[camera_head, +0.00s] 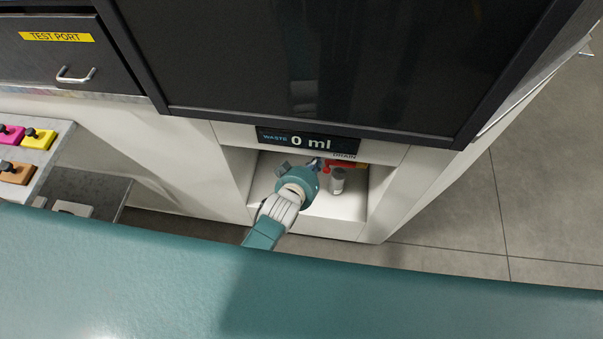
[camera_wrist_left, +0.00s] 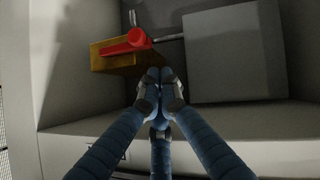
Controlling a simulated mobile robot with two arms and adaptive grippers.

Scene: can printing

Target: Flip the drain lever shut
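The red drain lever (camera_wrist_left: 125,44) is in the left wrist view, lying sideways across a brass-yellow block (camera_wrist_left: 125,62), with its round end toward the right. In the head view a little red (camera_head: 326,170) shows beside my left gripper (camera_head: 302,168), under the DRAIN label. My left gripper's blue fingers (camera_wrist_left: 160,78) are drawn together at the tips, with nothing seen between them. The tips appear just below and right of the lever in the wrist view; I cannot tell whether they touch the block. My right gripper is not in view.
The niche walls are close on both sides. The display (camera_head: 308,141) above reads 0 ml.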

